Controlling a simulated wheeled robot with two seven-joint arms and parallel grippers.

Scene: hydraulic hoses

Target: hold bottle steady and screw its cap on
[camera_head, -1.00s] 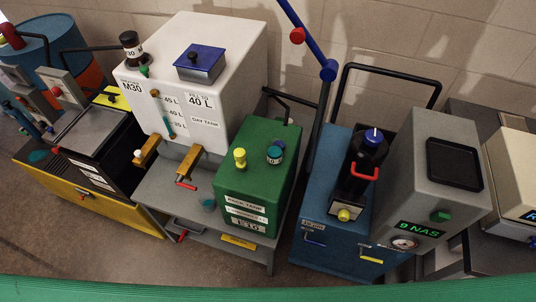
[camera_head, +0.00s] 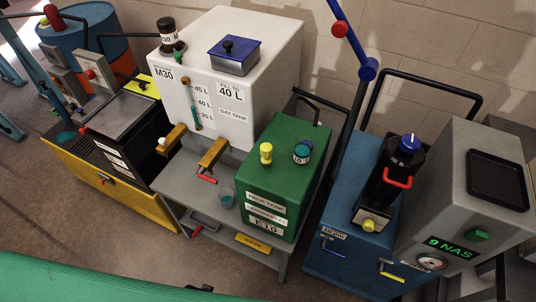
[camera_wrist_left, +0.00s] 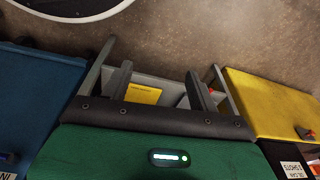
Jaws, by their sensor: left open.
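A small teal-topped, labelled container (camera_head: 302,151) sits on the green tank (camera_head: 290,185). My right gripper is not in view.
A blue cabinet (camera_head: 335,250) with a black filter unit and a grey box (camera_head: 462,205) stands right of the cart. A yellow bund (camera_head: 120,190) with a black tank is left. Floor is bare at lower left.

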